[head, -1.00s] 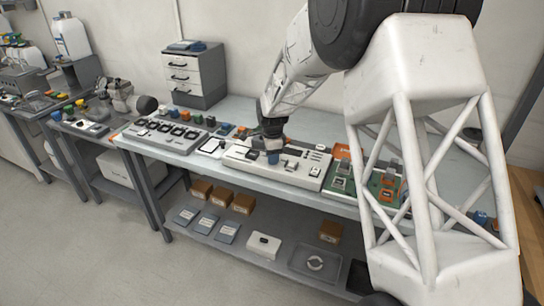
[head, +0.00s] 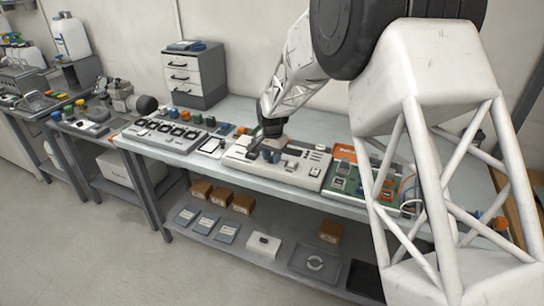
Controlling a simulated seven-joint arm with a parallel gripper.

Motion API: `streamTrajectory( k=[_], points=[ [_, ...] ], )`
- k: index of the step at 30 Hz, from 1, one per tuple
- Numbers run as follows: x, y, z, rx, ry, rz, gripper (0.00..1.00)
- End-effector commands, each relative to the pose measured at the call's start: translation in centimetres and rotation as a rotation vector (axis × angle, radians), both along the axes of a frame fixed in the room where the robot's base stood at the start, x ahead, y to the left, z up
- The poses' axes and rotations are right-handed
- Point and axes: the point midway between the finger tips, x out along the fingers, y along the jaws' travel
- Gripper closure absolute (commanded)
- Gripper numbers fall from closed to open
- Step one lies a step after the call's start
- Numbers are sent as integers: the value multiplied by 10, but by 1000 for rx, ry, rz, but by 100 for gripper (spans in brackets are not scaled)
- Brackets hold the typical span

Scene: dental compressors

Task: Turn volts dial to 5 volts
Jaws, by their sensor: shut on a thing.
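A white control panel (head: 300,176) lies on the bench in the middle of the head view. My gripper (head: 255,150) is low over the panel's left part, just left of the blue knobs. Its dark fingers are shut on a dial there, which they mostly hide. The volts marking and the dial's pointer are too small to read.
Grey levers and small parts stand on the panel right of the knobs. A green circuit board (head: 345,180) lies to the right, a dial box (head: 168,133) to the left. A drawer unit (head: 194,75) stands behind.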

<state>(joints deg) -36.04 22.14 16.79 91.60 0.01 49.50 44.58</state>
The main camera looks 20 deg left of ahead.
Motion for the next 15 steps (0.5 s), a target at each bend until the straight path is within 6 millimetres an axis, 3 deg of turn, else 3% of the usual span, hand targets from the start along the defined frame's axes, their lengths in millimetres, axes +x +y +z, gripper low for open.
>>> streamTrajectory(
  k=[15],
  points=[
    [1,0,1,1,-2,165,90]
  ],
)
